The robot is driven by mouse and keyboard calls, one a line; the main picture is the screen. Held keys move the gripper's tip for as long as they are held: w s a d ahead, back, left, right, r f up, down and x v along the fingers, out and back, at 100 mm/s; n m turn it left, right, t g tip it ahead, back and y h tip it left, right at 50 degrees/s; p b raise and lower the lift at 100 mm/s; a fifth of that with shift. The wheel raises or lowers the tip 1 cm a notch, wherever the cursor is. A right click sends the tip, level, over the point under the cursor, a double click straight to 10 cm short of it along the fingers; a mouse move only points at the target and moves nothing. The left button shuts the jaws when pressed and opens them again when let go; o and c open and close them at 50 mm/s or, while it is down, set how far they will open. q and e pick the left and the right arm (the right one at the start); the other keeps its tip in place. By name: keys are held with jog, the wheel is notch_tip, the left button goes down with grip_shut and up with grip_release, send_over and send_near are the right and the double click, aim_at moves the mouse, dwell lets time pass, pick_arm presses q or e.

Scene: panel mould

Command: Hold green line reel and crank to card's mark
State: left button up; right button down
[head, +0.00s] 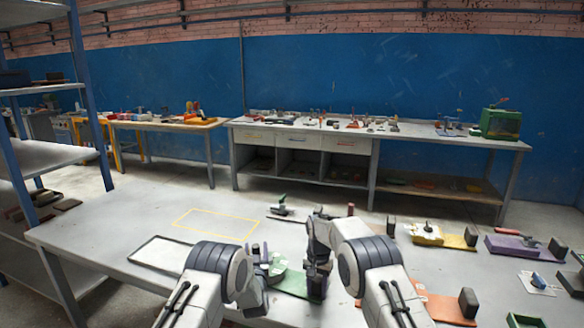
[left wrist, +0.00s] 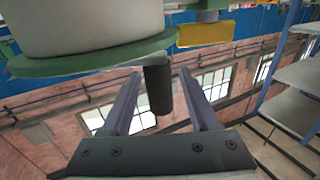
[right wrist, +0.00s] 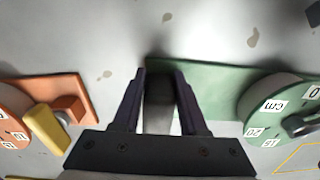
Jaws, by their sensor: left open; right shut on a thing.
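The green line reel (head: 279,266) stands on a green base plate (head: 296,284) at the front of the table. Its dial (right wrist: 285,108), with "cm" and numbers, shows in the right wrist view. My right gripper (right wrist: 159,100) is shut on a dark grey upright block at the end of the green base. My left gripper (left wrist: 160,95) is open at the reel. A black crank knob (left wrist: 158,88) hangs below the reel's green disc (left wrist: 90,58), between the fingers in that view; I cannot tell whether they touch it. A yellow block (left wrist: 206,33) shows beside the disc.
An orange base (head: 440,307) with its own dial (right wrist: 10,130) lies right of the green one. Yellow (head: 440,237) and purple (head: 515,246) units sit further right, near a small white card (head: 538,284). A yellow outline (head: 215,223) and black-edged white panel (head: 140,256) lie left.

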pick_arm(q)
jog(key=s+d, duration=0.1)
jog(key=s, duration=0.9)
jog(key=shift+s, duration=0.15)
pick_arm(e)
jog(key=shift+c, duration=1.8)
grip_release()
jog(key=shift+r, duration=0.1)
